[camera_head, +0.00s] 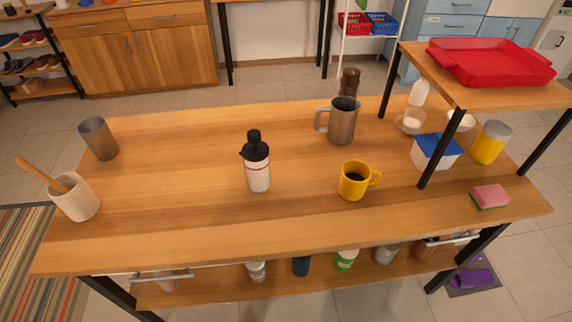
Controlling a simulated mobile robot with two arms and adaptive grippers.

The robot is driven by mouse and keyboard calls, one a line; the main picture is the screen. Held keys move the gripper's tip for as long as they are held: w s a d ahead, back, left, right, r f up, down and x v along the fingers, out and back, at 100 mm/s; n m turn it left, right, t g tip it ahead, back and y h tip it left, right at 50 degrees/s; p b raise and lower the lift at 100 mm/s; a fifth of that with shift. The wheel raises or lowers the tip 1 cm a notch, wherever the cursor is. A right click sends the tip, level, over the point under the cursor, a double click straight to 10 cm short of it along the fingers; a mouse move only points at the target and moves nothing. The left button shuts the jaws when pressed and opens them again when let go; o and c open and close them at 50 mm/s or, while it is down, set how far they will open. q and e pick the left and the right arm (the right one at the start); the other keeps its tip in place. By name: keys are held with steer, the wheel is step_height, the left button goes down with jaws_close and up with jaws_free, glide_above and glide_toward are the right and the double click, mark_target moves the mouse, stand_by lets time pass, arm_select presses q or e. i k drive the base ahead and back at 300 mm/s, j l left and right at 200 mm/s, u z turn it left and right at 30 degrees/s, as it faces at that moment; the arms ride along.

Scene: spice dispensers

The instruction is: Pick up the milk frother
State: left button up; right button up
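A metal jug with a side handle (342,121) stands upright on the wooden table, right of the middle and toward the back. It looks most like the milk frother, but I cannot be sure. In front of it is a yellow mug (351,183) with dark contents and its handle to the right. A bottle with a black top and a pale lower body (257,172) stands upright left of the mug, apart from it. Neither of my grippers is in view.
A grey cup (98,138) and a beige pot with a wooden stick (75,202) stand at the left. A dark brown bottle (349,80) is behind the jug. A raised shelf with a red tray (490,62) overhangs the right. The table's left-centre is clear.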

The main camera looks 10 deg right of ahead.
mark_target(256, 163)
steer(key=k+j+z, duration=0.1)
steer(key=z, duration=0.25)
steer(key=k+j+z, duration=0.15)
steer(key=z, duration=0.2)
steer(key=k+z, duration=0.15)
steer(key=z, duration=0.2)
